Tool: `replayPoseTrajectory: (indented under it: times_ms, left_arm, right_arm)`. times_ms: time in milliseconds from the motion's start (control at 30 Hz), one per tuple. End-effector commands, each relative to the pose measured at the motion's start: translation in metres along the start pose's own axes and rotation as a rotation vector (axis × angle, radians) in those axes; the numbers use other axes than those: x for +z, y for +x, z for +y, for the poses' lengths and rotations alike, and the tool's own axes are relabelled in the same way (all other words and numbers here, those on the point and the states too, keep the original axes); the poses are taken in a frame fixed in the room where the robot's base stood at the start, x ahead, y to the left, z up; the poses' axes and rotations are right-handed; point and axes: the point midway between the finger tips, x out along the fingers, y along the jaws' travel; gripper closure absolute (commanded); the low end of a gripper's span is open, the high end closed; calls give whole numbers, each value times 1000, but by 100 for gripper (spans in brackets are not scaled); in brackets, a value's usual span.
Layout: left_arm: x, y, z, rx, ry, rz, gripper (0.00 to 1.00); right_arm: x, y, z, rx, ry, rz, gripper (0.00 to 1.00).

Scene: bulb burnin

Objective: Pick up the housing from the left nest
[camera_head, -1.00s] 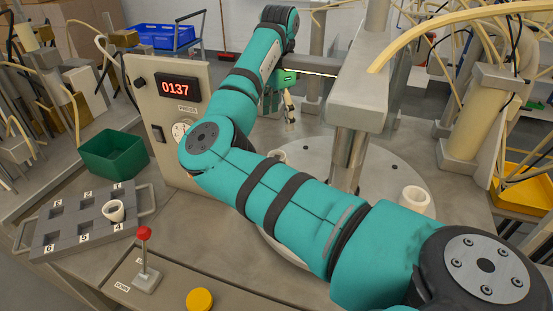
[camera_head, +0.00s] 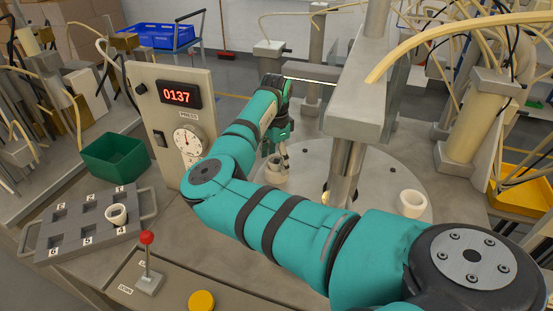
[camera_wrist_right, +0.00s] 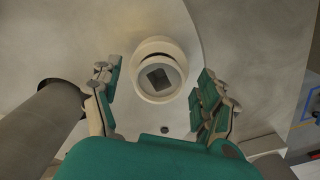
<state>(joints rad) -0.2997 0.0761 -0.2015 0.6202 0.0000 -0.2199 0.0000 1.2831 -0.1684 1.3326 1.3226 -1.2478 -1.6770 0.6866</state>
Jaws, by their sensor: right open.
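A white ring-shaped housing (camera_head: 275,176) sits at the left of the round steel plate (camera_head: 310,160), partly hidden by my right gripper. My right gripper (camera_head: 279,158) points down right above it. In the right wrist view the same housing (camera_wrist_right: 159,70) lies between and slightly beyond the two spread fingers of the open gripper (camera_wrist_right: 154,88). A dark square shows inside its bore. The fingers are apart from it on both sides. A second white housing (camera_head: 412,203) sits at the right of the plate. My left gripper is not in view.
A press column (camera_head: 345,170) stands close to the right of my gripper. A panel (camera_head: 145,115) with a display and dial is to the left. A grey numbered tray (camera_head: 88,238) holds a white cup-like part (camera_head: 117,214). A red-knobbed lever (camera_head: 147,262) stands in front.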

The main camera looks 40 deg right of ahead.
Motion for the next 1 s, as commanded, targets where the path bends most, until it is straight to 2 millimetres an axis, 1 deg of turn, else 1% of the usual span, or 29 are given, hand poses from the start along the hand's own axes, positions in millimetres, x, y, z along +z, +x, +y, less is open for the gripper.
replayPoseTrajectory:
  times_ms: [167, 200, 500, 600, 833, 1000]
  left_arm:
    - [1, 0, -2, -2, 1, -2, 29]
    - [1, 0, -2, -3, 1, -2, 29]
    - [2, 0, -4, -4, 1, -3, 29]
    - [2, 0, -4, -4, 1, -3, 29]
    - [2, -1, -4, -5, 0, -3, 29]
    - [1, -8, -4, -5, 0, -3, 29]
  right_arm:
    - [0, 1, 0, 0, 0, 0, 23]
    - [0, 1, 0, 0, 0, 0, 25]
    - [0, 0, 0, 0, 0, 0, 64]
    - [0, 0, 0, 0, 0, 0, 75]
    - [0, 0, 0, 0, 0, 0, 76]
    - [-2, -7, 0, 0, 0, 0, 76]
